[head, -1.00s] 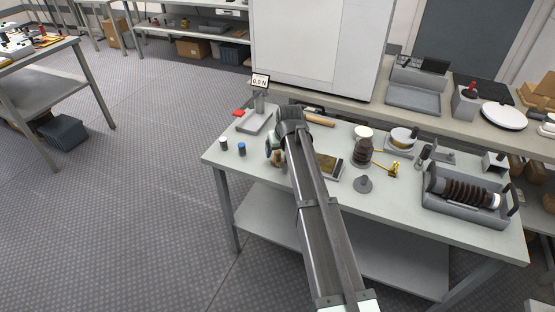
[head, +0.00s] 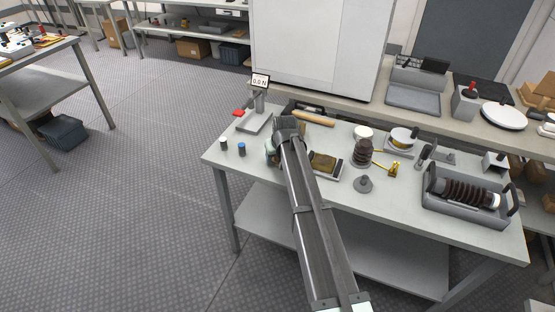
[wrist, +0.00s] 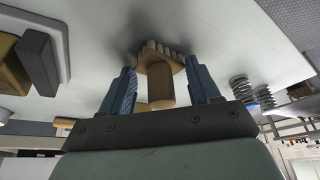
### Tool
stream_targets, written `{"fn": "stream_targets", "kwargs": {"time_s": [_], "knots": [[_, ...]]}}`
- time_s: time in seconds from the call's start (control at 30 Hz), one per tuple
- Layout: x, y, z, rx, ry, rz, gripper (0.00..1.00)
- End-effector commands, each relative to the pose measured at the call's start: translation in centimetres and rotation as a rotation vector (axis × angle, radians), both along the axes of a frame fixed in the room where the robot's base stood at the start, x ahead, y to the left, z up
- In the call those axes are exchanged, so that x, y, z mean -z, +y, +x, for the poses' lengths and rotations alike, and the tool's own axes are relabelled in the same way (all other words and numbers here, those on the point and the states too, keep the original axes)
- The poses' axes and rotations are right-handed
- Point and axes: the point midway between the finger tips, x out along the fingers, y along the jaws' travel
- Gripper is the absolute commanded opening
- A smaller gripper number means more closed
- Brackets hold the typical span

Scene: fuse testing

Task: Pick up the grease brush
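In the wrist view, the grease brush (wrist: 160,82) has a tan wooden handle and a row of pale bristles at its far end. It is between the two blue fingers of my gripper (wrist: 160,70), with its handle pointing toward the camera. The fingers are open, with a visible gap on each side of the handle.
A wooden-handled tool (head: 314,118) lies just behind my arm's end. A scale with a display (head: 261,80) stands at the back left. A tray with a brown pad (head: 326,165) and a ribbed brown insulator (head: 362,152) are right.

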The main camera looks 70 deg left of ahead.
Motion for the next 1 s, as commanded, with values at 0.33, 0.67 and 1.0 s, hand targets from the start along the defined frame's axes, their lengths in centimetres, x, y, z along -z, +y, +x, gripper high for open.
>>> {"fn": "stream_targets", "kwargs": {"time_s": [0.33, 0.67, 1.0], "knots": [[0.0, 0.0, 0.0, 0.000, 0.000, 0.000, 0.28], [-0.8, 0.0, 0.0, 0.000, 0.000, 0.001, 0.28], [-6.4, 0.1, 0.0, 0.000, 0.001, 0.001, 0.28]]}}
